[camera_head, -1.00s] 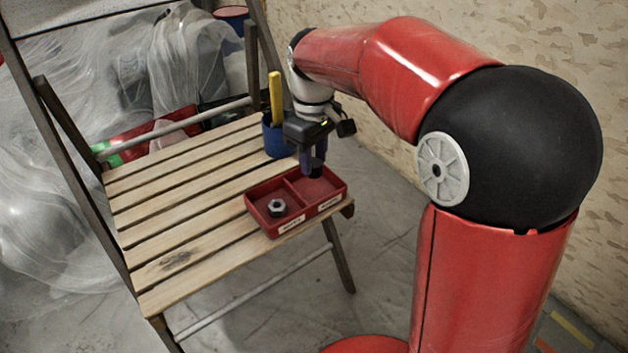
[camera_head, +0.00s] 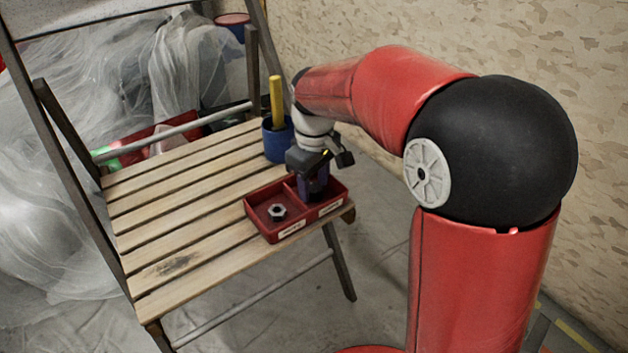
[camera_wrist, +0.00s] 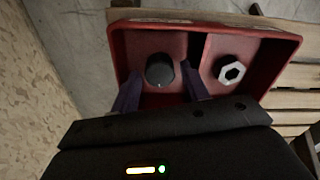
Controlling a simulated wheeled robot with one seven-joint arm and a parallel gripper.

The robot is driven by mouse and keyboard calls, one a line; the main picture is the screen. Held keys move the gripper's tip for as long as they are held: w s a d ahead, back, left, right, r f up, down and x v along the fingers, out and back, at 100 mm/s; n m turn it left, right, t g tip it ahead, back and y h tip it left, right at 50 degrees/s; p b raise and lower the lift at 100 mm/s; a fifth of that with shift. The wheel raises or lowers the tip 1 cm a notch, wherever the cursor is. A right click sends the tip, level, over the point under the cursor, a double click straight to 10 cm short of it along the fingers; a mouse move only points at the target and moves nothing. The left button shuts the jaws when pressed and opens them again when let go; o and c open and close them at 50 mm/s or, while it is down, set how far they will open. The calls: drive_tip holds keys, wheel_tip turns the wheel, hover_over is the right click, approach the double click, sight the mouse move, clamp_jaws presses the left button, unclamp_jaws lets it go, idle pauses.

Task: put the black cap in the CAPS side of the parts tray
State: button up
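The red parts tray (camera_head: 268,237) sits at the front right corner of a slatted wooden chair seat, split by a divider. Its left compartment in the head view holds a metal hex nut (camera_head: 277,211), also seen in the wrist view (camera_wrist: 231,71). My gripper (camera_head: 314,192) is down in the other compartment. In the wrist view the black cap (camera_wrist: 159,70) is in that compartment, between the two purple fingertips (camera_wrist: 161,76). The fingers are spread, with a gap showing on each side of the cap. The gripper hides the cap in the head view. The tray's front labels are too small to read.
A blue cup (camera_head: 277,142) with a yellow-handled tool (camera_head: 276,100) stands behind the tray, close to my wrist. The slatted seat (camera_head: 180,215) is clear on the left. A patterned wall (camera_head: 450,50) rises behind my arm on the right.

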sight(314, 187)
drive_tip(key=shift+o, duration=0.5)
wheel_tip(314, 187, up, 12)
drive_tip(key=p, duration=0.3)
drive_tip(key=s+d+f+m+t, duration=0.1)
drive_tip(key=s+d+m, duration=0.4)
drive_tip(key=s, duration=0.5)
drive_tip(key=s+d+f+m+t, duration=0.2)
drive_tip(key=s+d+m+t, duration=0.2)
drive_tip(key=s+d, duration=0.5)
drive_tip(key=shift+s+f+m+t, duration=0.3)
drive_tip(key=shift+s+m, duration=0.1)
drive_tip(key=shift+s, duration=0.25)
drive_tip(key=shift+r, duration=0.1)
wheel_tip(314, 187, up, 5)
drive_tip(key=p, duration=0.5)
drive_tip(key=shift+r, duration=0.1)
